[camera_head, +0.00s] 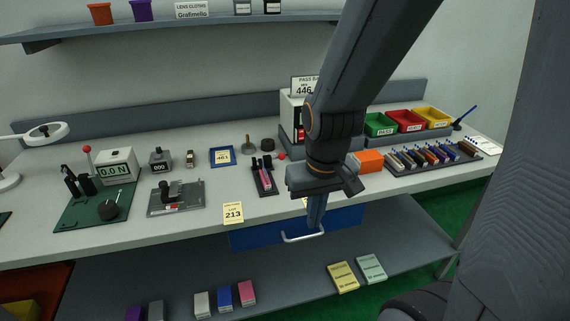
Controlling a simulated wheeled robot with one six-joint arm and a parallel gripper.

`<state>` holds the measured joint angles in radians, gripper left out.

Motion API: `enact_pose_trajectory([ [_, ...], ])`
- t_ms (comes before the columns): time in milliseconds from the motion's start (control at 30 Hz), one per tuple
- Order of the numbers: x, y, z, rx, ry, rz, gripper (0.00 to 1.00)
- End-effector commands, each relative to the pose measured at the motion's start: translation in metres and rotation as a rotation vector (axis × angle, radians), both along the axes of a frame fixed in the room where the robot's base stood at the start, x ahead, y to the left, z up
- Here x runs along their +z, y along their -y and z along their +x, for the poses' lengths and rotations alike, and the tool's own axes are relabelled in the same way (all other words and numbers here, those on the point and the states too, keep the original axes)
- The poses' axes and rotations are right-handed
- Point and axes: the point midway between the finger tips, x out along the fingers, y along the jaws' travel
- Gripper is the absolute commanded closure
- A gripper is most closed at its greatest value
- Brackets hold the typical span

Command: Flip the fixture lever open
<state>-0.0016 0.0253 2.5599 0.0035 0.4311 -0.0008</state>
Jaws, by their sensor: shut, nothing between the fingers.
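I cannot tell which one the task's lever is on. My gripper (315,219) is shut and empty, pointing down at the bench's front edge, before the blue drawer. It is well to the right of both fixtures and touches neither.
A force display (118,168) stands behind the green base. A dark tray with pink items (266,180), an orange box (369,161) and a rack of colored pieces (432,157) line the bench. The drawer handle (303,237) juts out near my gripper. A shelf (180,29) hangs above.

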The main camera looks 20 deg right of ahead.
Motion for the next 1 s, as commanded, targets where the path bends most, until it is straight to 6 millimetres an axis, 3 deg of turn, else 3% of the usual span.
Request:
enact_pose_trajectory([
  [167, -0.002, 0.006, 0.009, 0.111, 0.028, -0.029, 1.00],
  [267, -0.005, 0.012, 0.024, 0.313, 0.074, -0.085, 1.00],
  [600, -0.005, 0.024, 0.099, 1.362, 0.246, -0.463, 1.00],
  [800, 0.001, 0.015, 0.137, 1.965, 0.292, -0.759, 1.00],
  [1000, 0.007, 0.002, 0.160, 2.409, 0.291, -1.028, 1.00],
])
